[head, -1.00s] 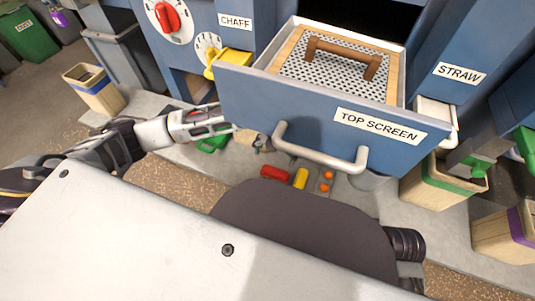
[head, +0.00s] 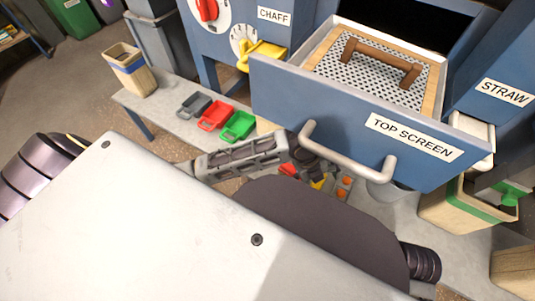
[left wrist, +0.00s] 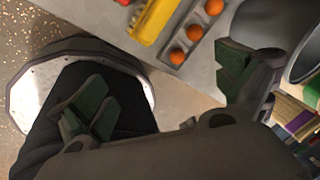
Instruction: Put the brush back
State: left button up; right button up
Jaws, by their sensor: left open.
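A brown bar-shaped handle (head: 381,61) stands on the perforated screen (head: 350,76) in the pulled-out top screen drawer (head: 330,112). I cannot tell whether this bar is part of the screen. My left gripper (head: 318,165) is low in front of the drawer, near its grey pull handle (head: 345,155), which partly hides it. In the left wrist view my left gripper (left wrist: 160,72) is open, its green-padded fingers wide apart with nothing between them. My right gripper is out of view.
A bench (head: 175,115) below holds grey, red and green scoops (head: 238,126). A yellow item (left wrist: 157,18) and orange balls (left wrist: 194,32) lie near my left gripper. A grey bucket (left wrist: 303,62) is close by. A bin (head: 130,75) stands at left.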

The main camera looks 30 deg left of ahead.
pick_arm(q)
jog(key=s+a+f+n+t, duration=0.1)
jog(key=s+a+n, duration=0.3)
jog(key=n, duration=0.7)
jog(key=s+a+f+n+t+y, duration=0.1)
jog(key=s+a+f+n, duration=0.2)
jog(key=s+a+n, duration=0.2)
jog(key=a+n, duration=0.3)
jog(key=n, duration=0.4)
jog(key=shift+a+y, duration=0.3)
jog(key=shift+a, duration=0.05)
jog(key=shift+f, duration=0.1)
